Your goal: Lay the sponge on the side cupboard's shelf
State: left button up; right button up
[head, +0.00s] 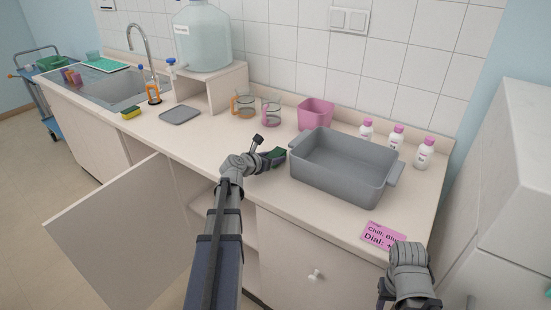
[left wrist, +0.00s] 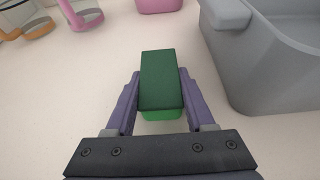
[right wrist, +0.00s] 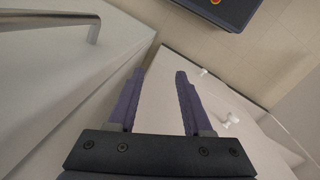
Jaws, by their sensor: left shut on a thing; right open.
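A green sponge (left wrist: 160,72), dark on top and brighter at its near end, is between the fingers of my left gripper (head: 268,146). The sponge also shows in the head view (head: 277,153), over the counter just left of the grey basin. My left gripper is shut on it; I cannot tell whether the sponge touches the counter. The side cupboard below stands open, its door (head: 112,232) swung out to the left. Its shelf (head: 203,201) shows partly behind my left arm. My right gripper (right wrist: 160,82) is open and empty, low at the right front of the counter.
The grey basin (head: 335,184) stands close right of the sponge. Two glass beakers (head: 243,106) and a pink container (head: 315,114) are behind it. A pink card (head: 382,236) lies at the front right. The counter's middle left is clear.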

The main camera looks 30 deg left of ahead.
aim_at(274, 155)
pick_arm(q)
grip_shut()
jog(key=shift+r, duration=0.1)
notch_tip(274, 155, up, 10)
jog(key=p, duration=1)
